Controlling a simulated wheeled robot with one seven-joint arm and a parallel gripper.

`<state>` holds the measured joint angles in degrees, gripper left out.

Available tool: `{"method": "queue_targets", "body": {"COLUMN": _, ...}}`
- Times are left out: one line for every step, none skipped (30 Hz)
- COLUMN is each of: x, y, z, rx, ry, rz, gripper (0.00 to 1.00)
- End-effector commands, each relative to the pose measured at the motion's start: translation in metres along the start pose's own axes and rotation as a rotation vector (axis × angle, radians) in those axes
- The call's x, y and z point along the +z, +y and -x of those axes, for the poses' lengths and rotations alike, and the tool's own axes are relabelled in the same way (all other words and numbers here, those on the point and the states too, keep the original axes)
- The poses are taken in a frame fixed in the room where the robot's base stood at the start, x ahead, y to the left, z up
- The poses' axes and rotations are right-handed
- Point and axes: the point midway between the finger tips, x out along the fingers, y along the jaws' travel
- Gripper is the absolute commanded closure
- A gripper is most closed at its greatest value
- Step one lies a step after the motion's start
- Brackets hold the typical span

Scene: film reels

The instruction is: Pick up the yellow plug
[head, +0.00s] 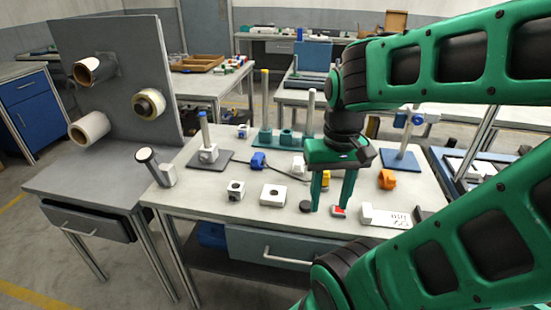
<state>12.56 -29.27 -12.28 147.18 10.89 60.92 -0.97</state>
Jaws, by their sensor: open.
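A small yellow piece (326,179), which looks like the yellow plug, sits on the workbench (230,211). It shows between the fingers of my gripper (331,208), and part of it is hidden behind them. My gripper points down and is open, with nothing seen held between its fingers. The fingers appear in front of the yellow piece. I cannot tell how far above the bench the tips are.
A black disc (305,206) and a small red-topped piece (339,211) lie near the fingertips. White blocks (272,194) stand to the left. A green base (265,138) with posts stands behind.

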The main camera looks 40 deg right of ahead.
Motion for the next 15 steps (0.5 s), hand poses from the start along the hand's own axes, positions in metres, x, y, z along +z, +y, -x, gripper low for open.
{"method": "queue_targets", "body": {"x": -0.004, "y": 0.001, "z": 0.001, "rx": 0.002, "ry": 0.0, "rz": -0.007, "gripper": 0.56}}
{"method": "queue_targets", "body": {"x": -0.007, "y": 0.001, "z": 0.002, "rx": 0.004, "ry": 0.0, "rz": -0.013, "gripper": 0.56}}
{"method": "queue_targets", "body": {"x": -0.014, "y": 0.002, "z": 0.004, "rx": 0.007, "ry": 0.002, "rz": -0.024, "gripper": 0.56}}
{"method": "queue_targets", "body": {"x": -0.02, "y": 0.003, "z": 0.005, "rx": 0.011, "ry": 0.001, "rz": -0.035, "gripper": 0.56}}
{"method": "queue_targets", "body": {"x": -0.028, "y": 0.004, "z": 0.007, "rx": 0.014, "ry": 0.002, "rz": -0.047, "gripper": 0.56}}
{"method": "queue_targets", "body": {"x": -0.04, "y": 0.007, "z": 0.009, "rx": 0.018, "ry": 0.003, "rz": -0.065, "gripper": 0.56}}
{"method": "queue_targets", "body": {"x": -0.05, "y": 0.009, "z": 0.011, "rx": 0.021, "ry": 0.004, "rz": -0.082, "gripper": 0.56}}
{"method": "queue_targets", "body": {"x": -0.06, "y": 0.011, "z": 0.012, "rx": 0.024, "ry": 0.005, "rz": -0.098, "gripper": 0.56}}
{"method": "queue_targets", "body": {"x": -0.075, "y": 0.014, "z": 0.014, "rx": 0.027, "ry": 0.005, "rz": -0.117, "gripper": 0.56}}
{"method": "queue_targets", "body": {"x": -0.086, "y": 0.017, "z": 0.014, "rx": 0.029, "ry": 0.005, "rz": -0.133, "gripper": 0.56}}
{"method": "queue_targets", "body": {"x": -0.097, "y": 0.02, "z": 0.015, "rx": 0.03, "ry": 0.006, "rz": -0.15, "gripper": 0.56}}
{"method": "queue_targets", "body": {"x": -0.111, "y": 0.024, "z": 0.014, "rx": 0.03, "ry": 0.007, "rz": -0.169, "gripper": 0.56}}
{"method": "queue_targets", "body": {"x": -0.122, "y": 0.028, "z": 0.014, "rx": 0.031, "ry": 0.007, "rz": -0.184, "gripper": 0.56}}
{"method": "queue_targets", "body": {"x": -0.133, "y": 0.032, "z": 0.013, "rx": 0.03, "ry": 0.007, "rz": -0.198, "gripper": 0.56}}
{"method": "queue_targets", "body": {"x": -0.146, "y": 0.037, "z": 0.011, "rx": 0.028, "ry": 0.007, "rz": -0.217, "gripper": 0.56}}
